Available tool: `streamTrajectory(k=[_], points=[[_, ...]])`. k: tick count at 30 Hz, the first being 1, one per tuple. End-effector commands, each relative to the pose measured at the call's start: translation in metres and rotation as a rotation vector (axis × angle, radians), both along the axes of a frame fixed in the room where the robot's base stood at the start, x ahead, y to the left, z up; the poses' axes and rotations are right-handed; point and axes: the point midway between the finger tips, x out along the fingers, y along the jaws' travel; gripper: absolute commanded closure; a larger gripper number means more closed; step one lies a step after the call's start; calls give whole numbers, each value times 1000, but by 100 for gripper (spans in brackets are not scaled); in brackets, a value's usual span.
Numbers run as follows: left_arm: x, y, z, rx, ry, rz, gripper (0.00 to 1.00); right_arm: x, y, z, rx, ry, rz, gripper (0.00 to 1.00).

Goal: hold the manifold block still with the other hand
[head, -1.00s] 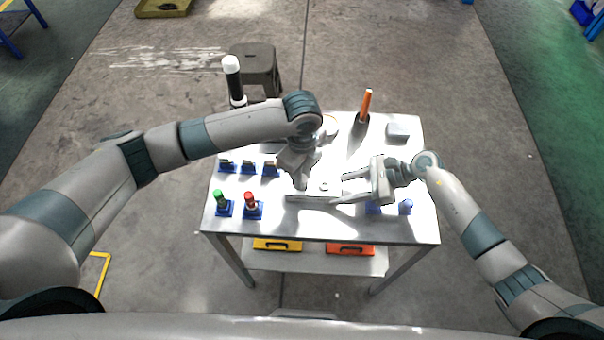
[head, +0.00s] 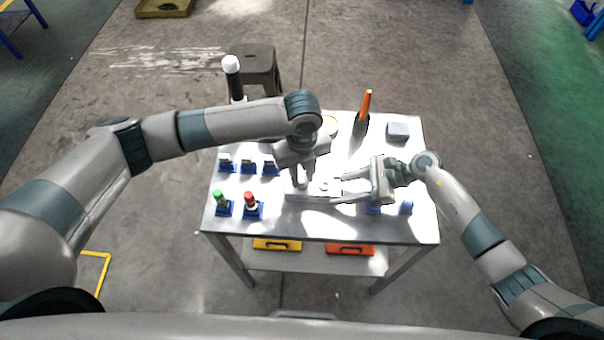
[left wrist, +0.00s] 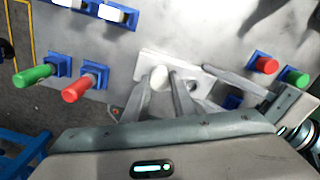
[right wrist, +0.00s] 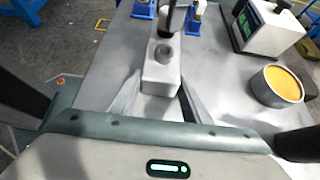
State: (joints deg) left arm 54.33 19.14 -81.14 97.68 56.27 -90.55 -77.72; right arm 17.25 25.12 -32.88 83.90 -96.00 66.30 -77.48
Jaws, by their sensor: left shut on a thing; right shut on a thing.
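The pale grey manifold block (head: 323,196) lies near the front middle of the table. It also shows in the right wrist view (right wrist: 160,78), with a dark round port in its top. My right gripper (head: 340,191) is shut on the block's right end, a finger on each side. My left gripper (head: 301,184) points down over the block's left part. It is shut on a small part with a white round end (left wrist: 159,78), between its fingers in the left wrist view. Whether that part is seated in the block cannot be told.
Stands with a green-topped part (head: 219,197) and a red-topped part (head: 250,200) are at the table's front left. White-topped parts in blue holders (head: 247,167) are behind them. An orange-handled tool (head: 366,104) stands at the back.

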Motion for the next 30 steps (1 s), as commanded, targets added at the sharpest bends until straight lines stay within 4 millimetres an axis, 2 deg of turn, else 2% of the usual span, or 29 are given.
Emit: streamTrajectory(k=[8,9,11,17,19,30], points=[[0,0,0,-2,-1,-24,100,0,1,1,1,-1,1,88],[0,0,1,-1,-2,-24,69,0,1,1,1,-1,1,88],[0,0,0,-1,0,-23,55,0,1,1,1,-1,1,88],[0,0,0,-1,0,-22,54,0,1,1,1,-1,1,88],[0,0,0,0,0,-22,60,0,1,1,1,-1,1,88],[0,0,0,-1,0,7,60,0,0,1,1,-1,1,88]])
